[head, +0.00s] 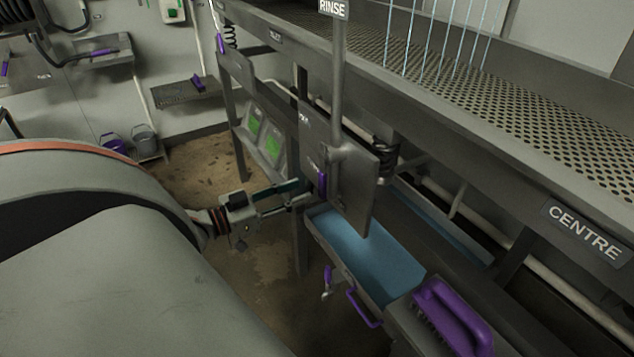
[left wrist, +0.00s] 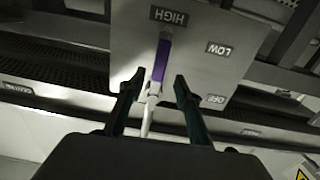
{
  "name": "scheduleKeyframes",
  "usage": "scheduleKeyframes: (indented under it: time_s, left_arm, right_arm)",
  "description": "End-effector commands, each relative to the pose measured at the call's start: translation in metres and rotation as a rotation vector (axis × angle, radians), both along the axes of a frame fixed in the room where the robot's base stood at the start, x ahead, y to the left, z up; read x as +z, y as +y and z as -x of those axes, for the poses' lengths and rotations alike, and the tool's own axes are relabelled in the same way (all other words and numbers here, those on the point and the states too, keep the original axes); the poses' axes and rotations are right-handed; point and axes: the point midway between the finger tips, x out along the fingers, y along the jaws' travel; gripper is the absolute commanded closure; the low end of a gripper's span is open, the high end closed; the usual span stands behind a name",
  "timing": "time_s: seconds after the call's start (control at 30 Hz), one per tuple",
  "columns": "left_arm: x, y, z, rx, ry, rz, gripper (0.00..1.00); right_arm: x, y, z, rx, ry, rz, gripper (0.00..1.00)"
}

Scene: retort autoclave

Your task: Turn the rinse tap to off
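The rinse tap is a grey plate (head: 350,190) under the RINSE sign (head: 333,8), with a purple-handled lever (head: 321,183). In the left wrist view the plate (left wrist: 190,45) carries the labels HIGH (left wrist: 169,16), LOW (left wrist: 218,48) and OFF (left wrist: 215,99). There the purple lever (left wrist: 161,62) points toward HIGH. My left gripper (head: 306,190) is at the plate's near face. Its dark green fingers (left wrist: 159,76) are open, one on each side of the lever's lower part; I cannot tell whether either touches. My right gripper is not in view.
A perforated rack (head: 520,110) with thin pale vertical streaks stands above right, over a beam marked CENTRE (head: 585,230). A blue-filled tray (head: 370,262) and a purple brush (head: 452,318) lie below the plate. Buckets (head: 143,141) stand at the back wall.

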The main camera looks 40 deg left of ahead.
Motion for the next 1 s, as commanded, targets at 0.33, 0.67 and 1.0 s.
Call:
scheduleKeyframes:
  time_s: [0.33,0.67,1.0]
  left_arm:
    - [0.000,-0.012,-0.042,-0.001,-0.002,-0.004,0.67]
    - [-0.001,-0.018,-0.062,0.000,0.001,-0.003,0.67]
    - [-0.001,-0.019,-0.063,0.000,0.002,-0.004,0.72]
  right_arm:
    - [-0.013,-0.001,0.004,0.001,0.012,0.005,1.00]
    - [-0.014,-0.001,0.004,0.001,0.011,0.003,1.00]
    - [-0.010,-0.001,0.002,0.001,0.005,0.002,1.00]
